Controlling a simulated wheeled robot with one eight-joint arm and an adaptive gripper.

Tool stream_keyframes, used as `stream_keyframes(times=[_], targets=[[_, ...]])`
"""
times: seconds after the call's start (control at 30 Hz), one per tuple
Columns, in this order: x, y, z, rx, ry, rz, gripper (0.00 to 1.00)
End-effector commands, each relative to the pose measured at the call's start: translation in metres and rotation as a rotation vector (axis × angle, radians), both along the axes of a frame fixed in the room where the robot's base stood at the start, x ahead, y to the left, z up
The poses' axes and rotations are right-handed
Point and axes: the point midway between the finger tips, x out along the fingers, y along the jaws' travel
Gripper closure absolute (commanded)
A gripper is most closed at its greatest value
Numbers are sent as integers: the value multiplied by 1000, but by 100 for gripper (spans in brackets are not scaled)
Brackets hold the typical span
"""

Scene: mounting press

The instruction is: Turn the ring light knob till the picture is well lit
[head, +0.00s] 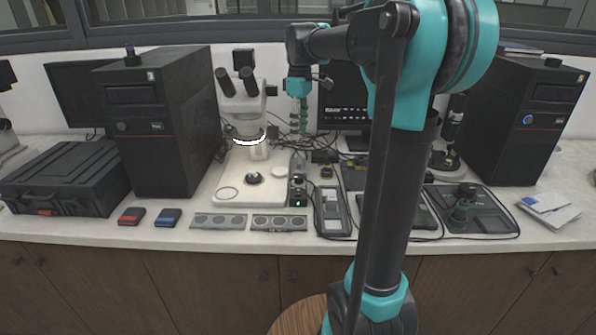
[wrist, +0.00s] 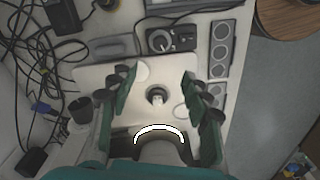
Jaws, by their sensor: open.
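The microscope (head: 240,105) stands left of centre in the head view. Its white ring light glows under the head (head: 250,141), and also shows in the wrist view (wrist: 159,132). A small black box (head: 297,188), apparently the ring light control, stands right of the microscope base; in the wrist view the box (wrist: 184,43) has a round knob (wrist: 160,40) on top. My gripper (head: 299,128) points down above the bench near the box, right of the microscope. In the wrist view my gripper (wrist: 158,78) is open and empty, with the knob beyond its fingertips. The monitor (head: 343,112) shows a dark screen, partly hidden by my arm.
The microscope base (head: 235,198) carries a small dark part (head: 254,178). Grey plates with round spots (head: 279,223) lie in front. A black tray-like device (head: 333,213) lies to the right. Loose cables (wrist: 35,55) lie behind. Computer towers stand on both sides.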

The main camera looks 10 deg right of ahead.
Motion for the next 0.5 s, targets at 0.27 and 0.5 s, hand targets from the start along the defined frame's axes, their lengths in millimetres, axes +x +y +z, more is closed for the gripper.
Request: stream_keyframes(times=[0.27, 0.5], targets=[[-1, 1, -53, -1, -1, -1, 52], [-3, 2, -101, 0, -1, -2, 52]])
